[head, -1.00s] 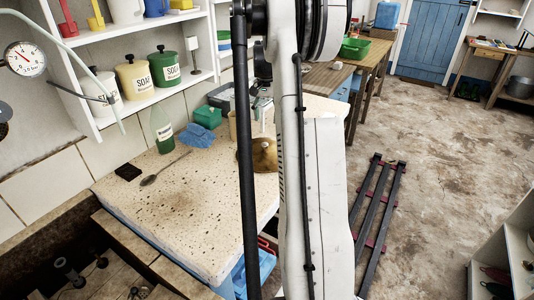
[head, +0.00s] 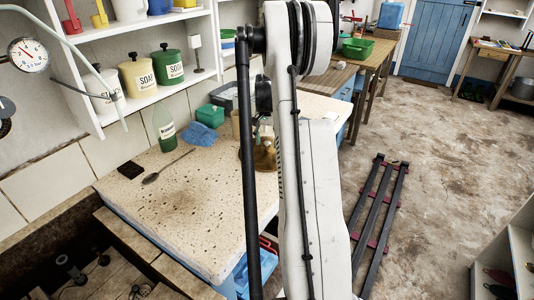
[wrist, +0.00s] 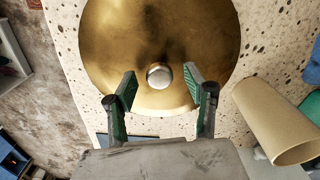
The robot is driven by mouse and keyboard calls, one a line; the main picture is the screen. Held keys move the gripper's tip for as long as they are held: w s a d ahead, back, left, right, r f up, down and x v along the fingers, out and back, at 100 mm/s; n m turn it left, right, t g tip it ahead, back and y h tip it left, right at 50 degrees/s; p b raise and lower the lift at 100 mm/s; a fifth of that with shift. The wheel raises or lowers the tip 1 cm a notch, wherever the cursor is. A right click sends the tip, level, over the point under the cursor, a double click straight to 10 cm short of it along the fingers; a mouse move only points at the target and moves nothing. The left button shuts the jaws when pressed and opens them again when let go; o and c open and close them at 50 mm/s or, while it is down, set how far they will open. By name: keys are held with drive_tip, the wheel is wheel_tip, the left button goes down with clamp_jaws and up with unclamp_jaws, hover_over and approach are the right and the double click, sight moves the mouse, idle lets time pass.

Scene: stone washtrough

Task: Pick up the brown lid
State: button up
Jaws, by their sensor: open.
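The brown lid (wrist: 200,40) is a round, brassy dome with a silver knob (wrist: 160,76) in its middle. It lies on the speckled stone top (wrist: 70,60). In the head view the lid (head: 267,158) is partly hidden behind my arm. My gripper (wrist: 161,90) is open above the lid, its two green-padded fingers to either side of the knob in the wrist picture. I see no contact between the fingers and the knob. The height gap is hard to tell.
A beige cup (wrist: 280,120) stands close to the lid, right of my gripper in the wrist view. Behind are a blue cloth (head: 198,134), a green box (head: 209,117) and a green bottle (head: 163,126). A spoon (head: 150,178) lies left. The stone's front is clear.

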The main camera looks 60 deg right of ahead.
drive_tip(key=shift+f, duration=0.8)
clamp_jaws()
drive_tip(key=shift+r, duration=0.15)
